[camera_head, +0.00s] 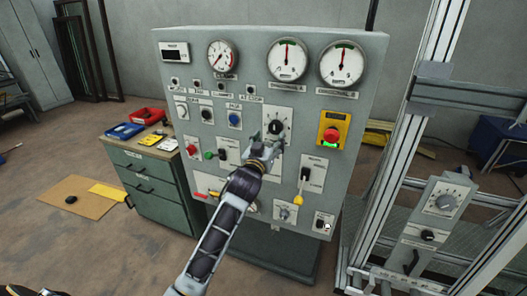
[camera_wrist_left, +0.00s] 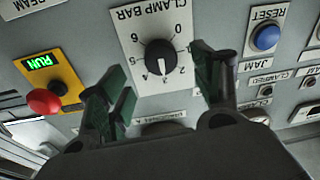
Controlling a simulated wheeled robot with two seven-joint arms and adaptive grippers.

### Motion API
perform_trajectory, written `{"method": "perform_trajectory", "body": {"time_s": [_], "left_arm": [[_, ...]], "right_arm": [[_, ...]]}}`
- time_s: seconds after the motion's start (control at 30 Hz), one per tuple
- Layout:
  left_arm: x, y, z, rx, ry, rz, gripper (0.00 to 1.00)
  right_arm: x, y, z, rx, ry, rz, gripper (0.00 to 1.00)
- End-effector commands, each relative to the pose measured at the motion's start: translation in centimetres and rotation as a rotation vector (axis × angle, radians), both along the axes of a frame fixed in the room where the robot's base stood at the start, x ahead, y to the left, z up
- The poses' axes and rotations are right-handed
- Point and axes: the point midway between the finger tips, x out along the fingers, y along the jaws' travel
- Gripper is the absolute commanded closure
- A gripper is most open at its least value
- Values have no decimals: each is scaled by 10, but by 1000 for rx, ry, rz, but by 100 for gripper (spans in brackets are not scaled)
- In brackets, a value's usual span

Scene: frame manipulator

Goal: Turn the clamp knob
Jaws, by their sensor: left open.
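The clamp knob (camera_head: 275,127) is a round black dial on a white scale plate, in the middle of the grey control panel (camera_head: 365,80). In the left wrist view the knob (camera_wrist_left: 160,57) sits under the words CLAMP BAR, with a white pointer mark toward the lower edge, between the 4 and the 2. My left gripper (camera_head: 265,147) is just in front of and slightly below the knob. In the left wrist view its two dark fingers (camera_wrist_left: 165,88) are spread apart, one on either side of the dial, with nothing between them. Whether they touch the panel cannot be told. My right gripper is not in view.
A red stop button (camera_wrist_left: 44,101) and a blue reset button (camera_wrist_left: 265,37) flank the dial. A yellow-tipped lever (camera_head: 299,198) juts out below right. Gauges (camera_head: 287,60) line the top. A drawer cabinet (camera_head: 150,180) stands left, and a metal frame (camera_head: 405,130) stands right.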

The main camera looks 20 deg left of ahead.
Motion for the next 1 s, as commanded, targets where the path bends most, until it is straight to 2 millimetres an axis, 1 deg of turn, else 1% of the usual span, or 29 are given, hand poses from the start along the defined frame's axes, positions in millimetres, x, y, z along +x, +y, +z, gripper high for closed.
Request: {"method": "perform_trajectory", "body": {"time_s": [0.4, 0.6, 0.8, 1.0], "left_arm": [[-38, -1, -2, -1, 0, 0, 34], [-52, -1, -4, -1, 0, 0, 34], [-59, -1, -3, -1, -1, 0, 34], [-60, -1, -3, 0, -1, 0, 34]], "right_arm": [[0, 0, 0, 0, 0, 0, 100], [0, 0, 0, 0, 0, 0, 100], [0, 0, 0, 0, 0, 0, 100], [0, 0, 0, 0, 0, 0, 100]]}}
